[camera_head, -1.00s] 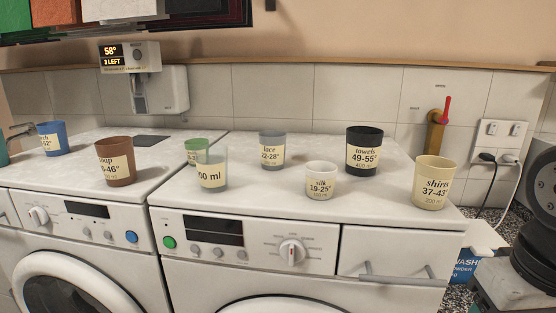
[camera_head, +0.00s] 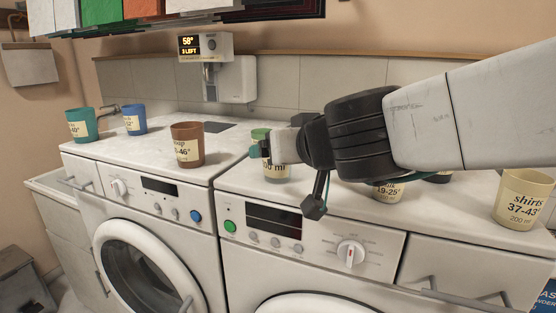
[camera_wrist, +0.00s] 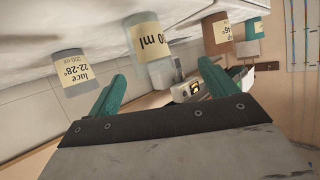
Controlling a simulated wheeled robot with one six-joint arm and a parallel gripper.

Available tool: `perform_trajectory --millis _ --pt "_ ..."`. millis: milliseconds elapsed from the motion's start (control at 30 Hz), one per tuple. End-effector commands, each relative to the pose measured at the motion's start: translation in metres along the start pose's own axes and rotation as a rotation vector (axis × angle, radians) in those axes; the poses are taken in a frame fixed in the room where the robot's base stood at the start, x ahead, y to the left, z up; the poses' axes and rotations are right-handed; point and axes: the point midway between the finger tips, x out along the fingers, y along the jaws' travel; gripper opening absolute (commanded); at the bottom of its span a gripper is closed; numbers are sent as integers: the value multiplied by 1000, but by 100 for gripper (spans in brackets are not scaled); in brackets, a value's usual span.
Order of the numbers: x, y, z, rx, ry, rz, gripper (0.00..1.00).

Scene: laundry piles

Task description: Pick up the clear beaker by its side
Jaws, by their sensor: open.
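The clear beaker (camera_head: 277,174), with a cream label ending in "00 ml", stands upright near the front left of the right-hand washer's top. My gripper (camera_head: 262,151) partly covers it in the head view. In the wrist view, which is upside down, the beaker (camera_wrist: 152,48) appears ahead of the gap between my two teal fingertips (camera_wrist: 163,80). My gripper is open and empty. The beaker seems to be just beyond the fingertips; contact does not show.
The lace cup (camera_wrist: 74,72) is on one side in the wrist view, and the brown cup (camera_head: 187,145) is on the other washer. My arm hides part of the silk cup (camera_head: 388,191). The shirts cup (camera_head: 522,197) stands far right.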

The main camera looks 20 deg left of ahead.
Motion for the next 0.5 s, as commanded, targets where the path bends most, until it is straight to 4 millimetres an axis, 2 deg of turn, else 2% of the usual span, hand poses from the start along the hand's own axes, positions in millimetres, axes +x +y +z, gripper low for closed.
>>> perform_trajectory --millis 167,500 --pt "9 12 -2 -52 1 60 85" --pt "38 14 -2 -55 2 59 85"
